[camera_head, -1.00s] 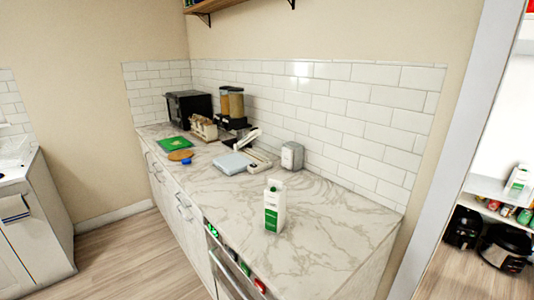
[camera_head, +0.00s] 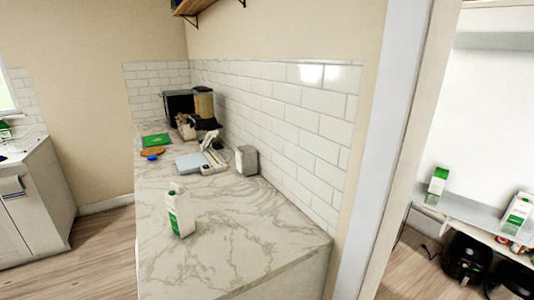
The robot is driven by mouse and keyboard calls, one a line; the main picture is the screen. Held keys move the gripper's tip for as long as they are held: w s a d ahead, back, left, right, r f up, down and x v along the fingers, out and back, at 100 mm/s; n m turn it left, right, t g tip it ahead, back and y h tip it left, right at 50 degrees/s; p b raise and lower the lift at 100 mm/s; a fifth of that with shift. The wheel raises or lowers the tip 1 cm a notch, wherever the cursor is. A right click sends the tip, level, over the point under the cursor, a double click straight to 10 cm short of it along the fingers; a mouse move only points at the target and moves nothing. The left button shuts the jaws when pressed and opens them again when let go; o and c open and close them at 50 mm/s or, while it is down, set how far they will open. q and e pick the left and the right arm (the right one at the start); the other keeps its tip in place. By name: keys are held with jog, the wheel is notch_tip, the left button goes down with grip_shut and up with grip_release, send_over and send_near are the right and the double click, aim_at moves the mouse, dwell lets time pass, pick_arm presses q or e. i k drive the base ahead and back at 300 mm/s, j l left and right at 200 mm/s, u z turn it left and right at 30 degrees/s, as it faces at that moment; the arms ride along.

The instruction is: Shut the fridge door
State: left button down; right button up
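I cannot make out a fridge door in the head view. The front of the counter (camera_head: 245,240) is mostly out of sight, so anything below its front edge is hidden. A white and green carton (camera_head: 180,212) stands upright on the marble top. Neither of my grippers is in view.
A grey dispenser (camera_head: 247,160), a white scale-like device (camera_head: 190,162) and a green board (camera_head: 156,140) sit farther back. A pale upright post (camera_head: 385,150) stands right of the counter. Beyond it, a shelf holds cartons (camera_head: 437,181). Wooden floor (camera_head: 105,250) is clear at left.

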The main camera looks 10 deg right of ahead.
aim_at(482, 131)
jog(key=i+l, duration=0.15)
jog(key=l, duration=0.3)
jog(key=i+l+u, duration=0.1)
jog(key=l, duration=0.4)
jog(key=i+l, duration=0.15)
jog(key=l, duration=0.3)
jog(key=i+l, duration=0.15)
jog(key=l, duration=0.35)
jog(key=i+l+u, duration=0.1)
jog(key=l, duration=0.35)
jog(key=i+l, duration=0.15)
jog(key=l, duration=0.35)
jog(key=i+l+u, duration=0.1)
jog(key=l, duration=0.35)
jog(key=i+l+z, duration=0.2)
jog(key=k+l, duration=0.1)
jog(key=l, duration=0.05)
